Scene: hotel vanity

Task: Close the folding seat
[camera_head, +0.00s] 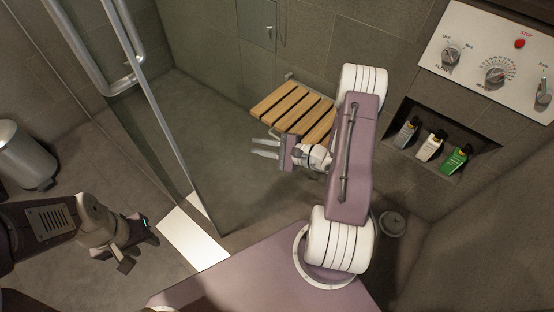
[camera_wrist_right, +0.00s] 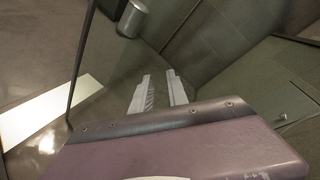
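The folding seat (camera_head: 284,107) has wooden slats on a metal frame and is mounted on the shower wall. It is folded down, with its slats roughly level. My right gripper (camera_head: 265,148) is at the seat's near left side in the head view, its two pale fingers apart with nothing between them. My right arm covers part of the seat's right side. The right wrist view shows the open fingers (camera_wrist_right: 158,90) over the floor, without the seat. My left gripper (camera_head: 132,248) is far from the seat at lower left, and its finger opening is unclear.
A glass door with a metal handle (camera_head: 131,75) stands left of the seat. A shower control panel (camera_head: 490,55) is at upper right, above a niche with bottles (camera_head: 430,146). A metal bin (camera_head: 25,155) stands far left. The shower floor is clear.

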